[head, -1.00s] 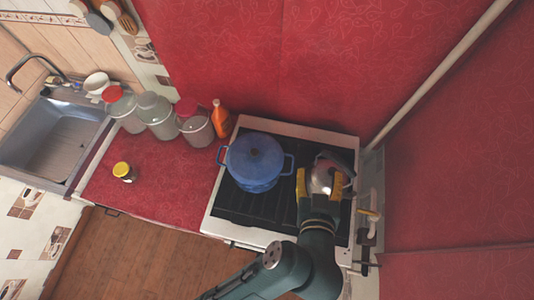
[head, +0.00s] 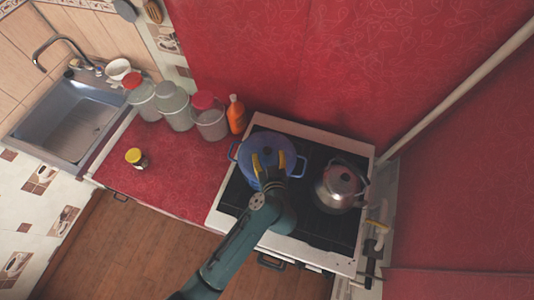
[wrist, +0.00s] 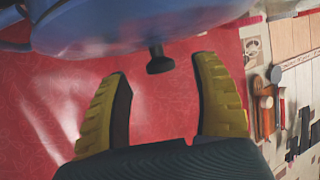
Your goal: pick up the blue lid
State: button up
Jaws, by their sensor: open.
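The blue lid (head: 272,141) sits on the blue pot (head: 247,174) on the stove. My gripper (head: 268,159) is over the pot, its yellow fingers spread on either side of the lid's dark knob. In the wrist view the lid (wrist: 110,38) fills the top edge. Its dark knob (wrist: 160,63) shows between the open fingertips, with gaps on both sides. Nothing is held. My gripper hides part of the lid and the pot's front in the head view.
A steel kettle (head: 340,187) stands on the stove (head: 232,195) right of the pot. An orange bottle (head: 236,116) and several jars (head: 174,108) stand at the left. A small yellow-capped jar (head: 137,158) is on the red counter (head: 165,190), which is otherwise clear in front.

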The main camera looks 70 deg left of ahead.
aim_at(268, 154)
jog(key=x, duration=0.3)
jog(key=shift+a, duration=0.15)
grip_shut()
